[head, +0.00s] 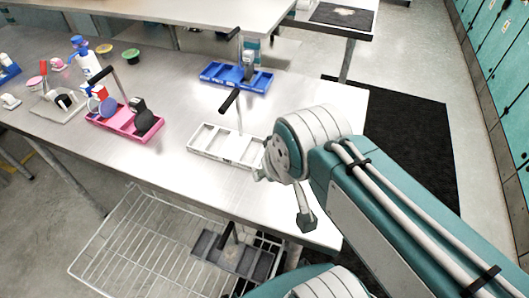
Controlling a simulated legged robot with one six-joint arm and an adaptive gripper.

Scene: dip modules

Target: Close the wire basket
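The wire basket (128,238) is a light metal wire frame at the lower left, below the steel table's front edge. It is pulled out from under the table and holds a dark grey divided caddy (232,258) with an upright handle. Its right end is hidden by my arm. My gripper is mostly hidden behind my arm's white and teal joint; one dark-tipped part, apparently a finger (306,219), shows below it near the table's front edge, right of the basket. I see nothing held, and I cannot tell whether the gripper is open or shut.
The steel table (180,178) carries a white caddy (222,145), a pink caddy (118,124) and a blue caddy (236,78), with small bottles and cups at the left. A black mat (410,150) lies on the floor at right, before teal lockers (495,55).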

